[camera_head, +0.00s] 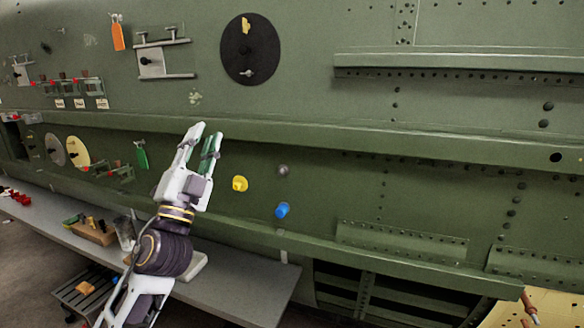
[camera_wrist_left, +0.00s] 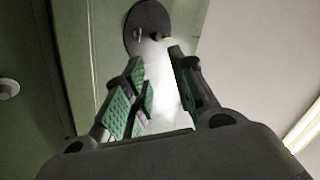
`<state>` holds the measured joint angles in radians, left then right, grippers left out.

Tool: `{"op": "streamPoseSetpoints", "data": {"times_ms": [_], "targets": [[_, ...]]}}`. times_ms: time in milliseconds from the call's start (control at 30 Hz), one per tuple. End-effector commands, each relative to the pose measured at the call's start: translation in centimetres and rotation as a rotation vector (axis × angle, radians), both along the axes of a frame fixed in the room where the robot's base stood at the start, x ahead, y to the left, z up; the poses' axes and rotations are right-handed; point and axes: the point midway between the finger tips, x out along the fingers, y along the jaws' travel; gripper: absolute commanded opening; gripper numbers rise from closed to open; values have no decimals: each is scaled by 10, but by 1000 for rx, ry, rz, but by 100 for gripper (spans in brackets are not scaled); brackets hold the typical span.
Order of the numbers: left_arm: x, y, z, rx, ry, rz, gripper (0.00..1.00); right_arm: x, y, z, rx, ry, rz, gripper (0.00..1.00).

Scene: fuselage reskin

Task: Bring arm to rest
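My left arm comes in from the lower left in the head view. Its gripper (camera_head: 203,143) is raised in front of the green fuselage panel (camera_head: 300,120). The two green-padded fingers are apart with nothing between them. In the left wrist view the gripper (camera_wrist_left: 160,85) also shows open and empty. A black disc (camera_head: 250,49) sits on the panel above and to the right of the gripper; it also shows beyond the fingertips in the left wrist view (camera_wrist_left: 148,20). My right gripper is not in view.
A yellow knob (camera_head: 239,183) and a blue knob (camera_head: 282,210) stick out of the panel right of the gripper. A long grey shelf (camera_head: 245,290) runs below, with a wooden block (camera_head: 95,234) on it. An orange tag (camera_head: 117,36) hangs at upper left.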

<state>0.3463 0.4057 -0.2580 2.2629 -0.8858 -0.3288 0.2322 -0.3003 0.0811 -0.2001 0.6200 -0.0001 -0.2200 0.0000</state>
Motion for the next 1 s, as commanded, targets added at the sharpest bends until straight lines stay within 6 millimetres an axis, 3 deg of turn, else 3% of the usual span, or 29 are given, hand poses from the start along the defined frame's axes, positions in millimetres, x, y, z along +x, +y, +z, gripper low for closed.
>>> {"op": "streamPoseSetpoints", "data": {"times_ms": [300,533,767,1000], "targets": [[22,40,-103,-236,317,63,26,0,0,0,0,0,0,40],[22,61,-188,-380,566,120,26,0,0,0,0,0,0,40],[5,73,-279,-504,829,179,26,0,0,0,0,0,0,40],[-34,75,-371,-609,1117,237,26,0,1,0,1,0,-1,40]]}}
